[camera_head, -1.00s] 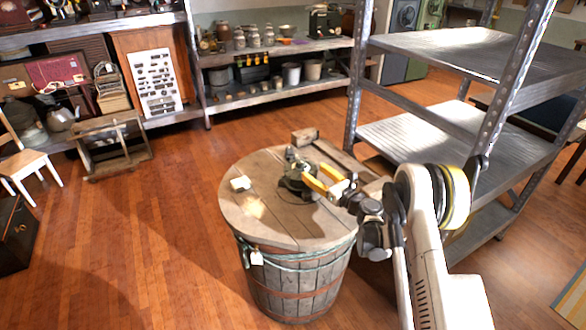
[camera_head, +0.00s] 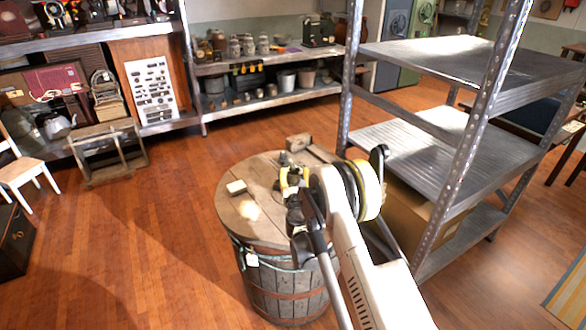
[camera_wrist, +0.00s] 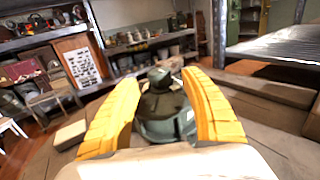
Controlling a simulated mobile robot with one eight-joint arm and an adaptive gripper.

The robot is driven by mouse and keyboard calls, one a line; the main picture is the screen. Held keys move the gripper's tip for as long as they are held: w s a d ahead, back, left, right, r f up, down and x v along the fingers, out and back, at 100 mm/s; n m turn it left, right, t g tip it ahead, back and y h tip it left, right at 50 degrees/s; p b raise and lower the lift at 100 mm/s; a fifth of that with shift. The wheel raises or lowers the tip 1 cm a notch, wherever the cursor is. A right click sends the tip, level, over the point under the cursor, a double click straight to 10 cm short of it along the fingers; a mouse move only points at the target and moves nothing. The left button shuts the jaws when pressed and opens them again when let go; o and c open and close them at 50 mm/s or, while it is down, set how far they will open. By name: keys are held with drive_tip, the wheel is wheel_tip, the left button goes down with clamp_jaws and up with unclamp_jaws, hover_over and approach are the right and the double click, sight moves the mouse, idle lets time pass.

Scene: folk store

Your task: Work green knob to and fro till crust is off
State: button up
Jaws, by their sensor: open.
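The device with the green knob (camera_wrist: 162,105) stands on the wooden barrel lid. In the wrist view it is a dark grey-green rounded body with a smaller knob-like top. I cannot make out a crust on it. My gripper (camera_wrist: 160,90) is open, its two yellow fingers on either side of the device; I cannot tell whether they touch it. In the head view my gripper (camera_head: 292,178) is over the barrel top, and my arm hides most of the device.
The barrel (camera_head: 262,232) has a small pale block (camera_head: 236,188) on its lid, left of my gripper. A metal shelf rack (camera_head: 405,150) stands close on the right. Shelves with jars (camera_head: 250,46) line the back. The floor on the left is open.

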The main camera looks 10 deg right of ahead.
sight(298, 169)
drive_tip(key=w, duration=0.2)
drive_tip(key=w+b, duration=0.1)
drive_tip(key=w, duration=0.1)
drive_tip(key=shift+w+d, duration=0.1)
drive_tip(key=shift+d, duration=0.25)
clamp_jaws()
drive_tip(key=shift+n+y, duration=0.6)
drive_tip(key=shift+y, duration=0.4)
drive_tip(key=n+y, duration=0.2)
drive_tip(key=y, duration=0.2)
drive_tip(key=shift+d+n, duration=0.1)
drive_tip(key=shift+n, duration=0.2)
drive_tip(key=n+g+y, duration=0.1)
drive_tip(key=n+y, duration=0.1)
drive_tip(key=y, duration=0.2)
drive_tip(key=n+g+y, duration=0.2)
drive_tip(key=n+y, duration=0.1)
drive_tip(key=shift+y, duration=0.4)
drive_tip(key=shift+a+n, duration=0.2)
drive_tip(key=shift+n, duration=0.1)
